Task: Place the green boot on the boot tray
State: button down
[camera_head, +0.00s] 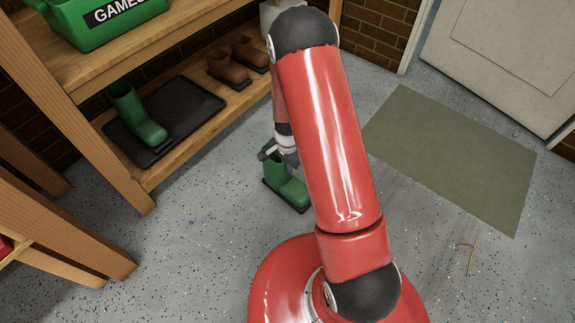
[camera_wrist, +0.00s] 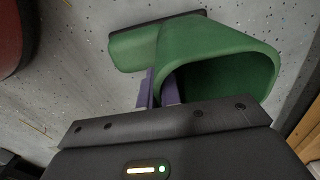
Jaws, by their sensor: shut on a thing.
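A green boot (camera_head: 285,186) with a dark sole is at the floor in front of the shelf, partly hidden behind my red arm. My gripper (camera_head: 277,155) is shut on the rim of its shaft; the wrist view shows the purple fingers (camera_wrist: 160,92) at the edge of the boot's opening (camera_wrist: 218,70). I cannot tell whether the sole touches the floor. The black boot tray (camera_head: 190,118) lies on the lower shelf at left. Another green boot (camera_head: 137,117) stands on the tray's left part. The tray's right part is bare.
Brown shoes (camera_head: 228,68) stand on the lower shelf right of the tray. A green bin marked GAMES (camera_head: 95,18) sits on the upper shelf above. A wooden shelf post (camera_head: 85,110) stands left of the tray. A green mat (camera_head: 450,155) lies on open floor at right.

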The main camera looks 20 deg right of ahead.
jog(key=shift+f, duration=0.1)
jog(key=c, duration=2)
grip_release()
jog(key=o, duration=0.4)
